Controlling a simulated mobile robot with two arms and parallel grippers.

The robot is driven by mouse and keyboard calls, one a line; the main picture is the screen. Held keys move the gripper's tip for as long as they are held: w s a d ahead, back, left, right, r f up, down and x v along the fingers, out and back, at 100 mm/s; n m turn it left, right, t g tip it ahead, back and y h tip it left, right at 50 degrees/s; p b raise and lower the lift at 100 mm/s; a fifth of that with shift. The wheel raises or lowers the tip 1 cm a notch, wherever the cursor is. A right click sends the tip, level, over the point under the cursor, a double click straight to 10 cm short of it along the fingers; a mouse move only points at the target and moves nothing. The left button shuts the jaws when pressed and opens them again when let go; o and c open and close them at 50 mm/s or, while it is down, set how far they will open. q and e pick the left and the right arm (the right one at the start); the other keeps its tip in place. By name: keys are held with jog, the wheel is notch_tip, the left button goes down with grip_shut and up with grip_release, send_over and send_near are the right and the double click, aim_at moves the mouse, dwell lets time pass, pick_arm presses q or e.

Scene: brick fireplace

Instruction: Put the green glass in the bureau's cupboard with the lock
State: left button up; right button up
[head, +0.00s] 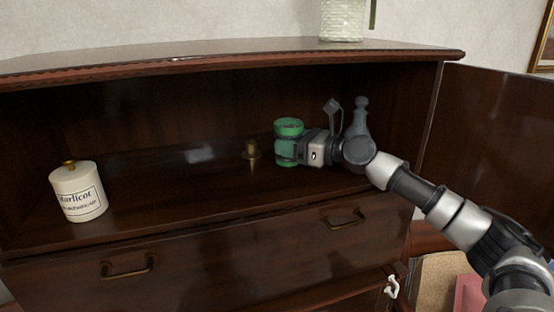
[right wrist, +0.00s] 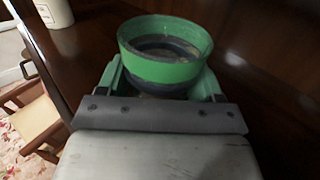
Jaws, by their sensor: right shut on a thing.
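The green glass (head: 288,127) is inside the open upper compartment of the dark wooden bureau (head: 120,260), toward its right side. My right gripper (head: 290,150) is shut on the glass, reaching in from the right. In the right wrist view the glass (right wrist: 165,72) stands upright between the fingers, its round rim and dark inside showing. I cannot tell whether its base touches the compartment floor. A small brass object (head: 251,150) stands in the compartment just left of the glass; I cannot tell if it is a lock. My left gripper is out of view.
A white lidded jar (head: 78,192) stands at the compartment's left. The open door (head: 490,130) is at the right. A ribbed white vase (head: 342,20) stands on top. Floor space shows between jar and brass object.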

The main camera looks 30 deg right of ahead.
aim_at(286, 159)
jog(key=f, duration=0.1)
jog(key=w+a+f, duration=0.1)
jog(key=f, duration=0.3)
jog(key=shift+w+a, duration=0.4)
jog(key=shift+v, duration=0.8)
jog(key=shift+w+d, duration=0.1)
jog(key=o, duration=0.7)
jog(key=shift+w+f, duration=0.1)
jog(key=shift+w, duration=0.05)
jog(key=o, duration=0.4)
jog(key=shift+w+a, duration=0.2)
jog(key=shift+a, duration=0.1)
jog(key=shift+c, duration=0.2)
jog(key=shift+s+d, duration=0.25)
jog(key=b+v, duration=0.6)
jog(key=shift+s+f+b, duration=0.1)
jog(key=shift+f+b, duration=0.2)
jog(key=b+v, duration=0.5)
jog(key=b, duration=0.6)
jog(key=shift+d+r, duration=0.1)
jog(key=shift+r, duration=0.05)
jog(key=shift+s+r+b, duration=0.15)
jog(key=shift+r+b, duration=0.05)
jog(key=shift+b, duration=0.4)
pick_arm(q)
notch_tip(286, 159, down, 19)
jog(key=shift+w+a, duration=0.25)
pick_arm(e)
jog(key=shift+r, duration=0.1)
